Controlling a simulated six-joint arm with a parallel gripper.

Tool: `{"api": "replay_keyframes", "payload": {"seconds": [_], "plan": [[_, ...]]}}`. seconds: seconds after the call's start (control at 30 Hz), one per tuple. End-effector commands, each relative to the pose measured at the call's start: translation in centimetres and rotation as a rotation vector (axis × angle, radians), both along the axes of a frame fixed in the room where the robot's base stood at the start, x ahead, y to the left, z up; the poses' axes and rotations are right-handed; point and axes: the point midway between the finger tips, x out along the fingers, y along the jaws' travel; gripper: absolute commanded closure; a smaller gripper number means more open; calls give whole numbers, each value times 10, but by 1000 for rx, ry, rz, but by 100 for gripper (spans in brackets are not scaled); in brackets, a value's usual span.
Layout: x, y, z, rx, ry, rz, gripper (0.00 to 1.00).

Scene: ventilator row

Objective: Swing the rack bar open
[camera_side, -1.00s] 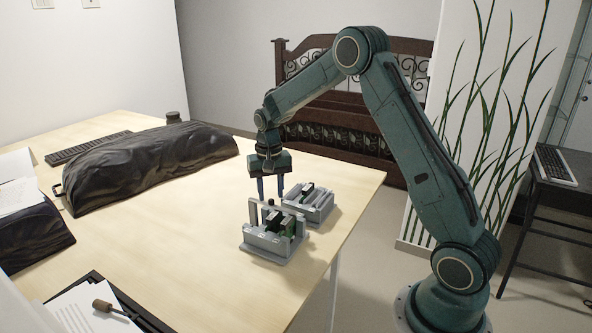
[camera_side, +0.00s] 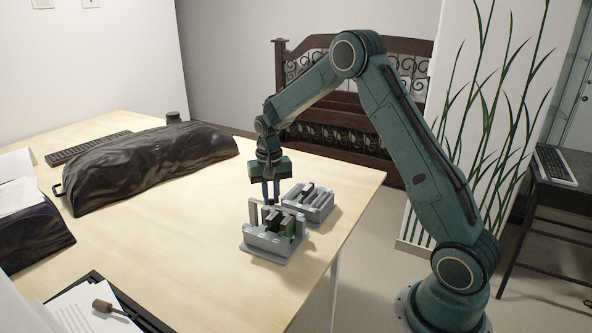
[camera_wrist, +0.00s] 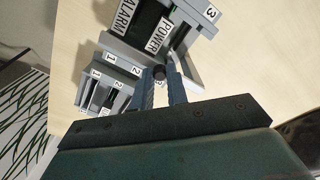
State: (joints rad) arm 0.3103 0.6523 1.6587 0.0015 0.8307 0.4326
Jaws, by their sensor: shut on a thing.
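The front rack (camera_side: 268,246) is a grey open frame on the table. It holds upright green and dark modules; the wrist view shows labels reading ALARM (camera_wrist: 125,14) and POWER (camera_wrist: 154,33). The grey rack bar (camera_wrist: 124,52) runs along the rack's edge in the wrist view, with a dark round knob (camera_wrist: 158,72) near its end. My gripper (camera_side: 271,202) points down behind the front rack, its fingers (camera_wrist: 159,78) shut on the knob. In the side view the fingertips and knob are largely hidden by the rack.
A second grey rack (camera_side: 318,212) stands close behind and right, near the table's right edge. A dark lumpy bundle (camera_side: 150,165) and a keyboard (camera_side: 88,148) lie farther left. A brown-handled tool (camera_side: 103,304) lies front left. The table left of the racks is clear.

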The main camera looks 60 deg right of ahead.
Motion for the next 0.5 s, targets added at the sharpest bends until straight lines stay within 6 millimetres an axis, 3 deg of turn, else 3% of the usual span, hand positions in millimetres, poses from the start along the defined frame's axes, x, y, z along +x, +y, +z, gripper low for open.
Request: {"api": "replay_keyframes", "payload": {"seconds": [0.5], "plan": [[2,-12,1,0,-1,179,100]]}}
